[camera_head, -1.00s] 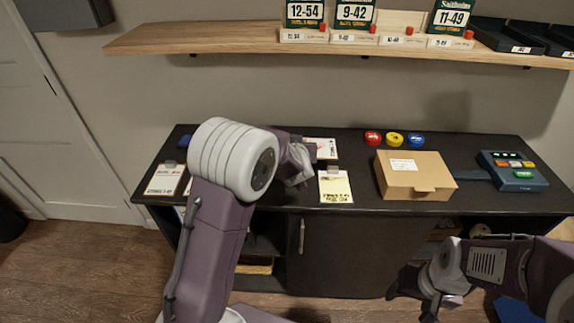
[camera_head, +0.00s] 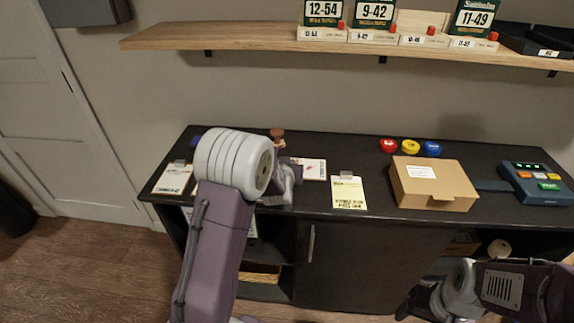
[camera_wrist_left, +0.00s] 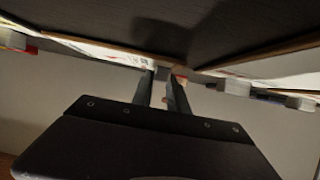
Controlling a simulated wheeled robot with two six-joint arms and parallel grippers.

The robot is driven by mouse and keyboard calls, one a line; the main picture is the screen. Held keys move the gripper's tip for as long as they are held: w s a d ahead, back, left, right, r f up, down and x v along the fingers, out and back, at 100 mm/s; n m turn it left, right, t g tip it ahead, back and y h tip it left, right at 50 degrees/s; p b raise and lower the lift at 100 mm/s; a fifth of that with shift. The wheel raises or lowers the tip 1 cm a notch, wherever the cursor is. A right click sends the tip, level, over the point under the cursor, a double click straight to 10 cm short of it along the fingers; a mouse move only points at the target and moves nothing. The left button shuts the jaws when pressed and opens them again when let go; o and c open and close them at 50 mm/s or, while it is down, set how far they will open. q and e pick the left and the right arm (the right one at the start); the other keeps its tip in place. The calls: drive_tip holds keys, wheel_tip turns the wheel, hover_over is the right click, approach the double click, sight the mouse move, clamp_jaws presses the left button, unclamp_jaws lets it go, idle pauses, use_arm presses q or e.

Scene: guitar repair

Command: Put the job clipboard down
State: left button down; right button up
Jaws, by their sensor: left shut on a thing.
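My left gripper (camera_head: 287,186) is over the bench top, its fingertips largely hidden behind my wrist. It is shut on a clipboard with a white sheet and red print (camera_head: 312,168), mostly hidden by my arm. I cannot tell whether this board touches the bench. In the left wrist view the two fingers (camera_wrist_left: 166,88) are close together at a board's thin brown edge. A clipboard with a yellow sheet (camera_head: 349,192) lies to the right, and another clipboard (camera_head: 172,179) lies at the bench's left end. My right gripper (camera_head: 425,308) is low at the frame's bottom edge, partly cut off.
The dark bench (camera_head: 385,222) carries a cardboard box (camera_head: 433,184), red, yellow and blue round tins (camera_head: 411,147) and a blue device with coloured buttons (camera_head: 537,183). A brown knobbed object (camera_head: 277,136) stands behind my left wrist. A wooden shelf (camera_head: 230,37) hangs above.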

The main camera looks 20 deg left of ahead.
use_arm(q)
drive_tip(key=shift+f, duration=0.2)
drive_tip(key=c, duration=1.3)
unclamp_jaws()
drive_tip(key=shift+r, duration=0.1)
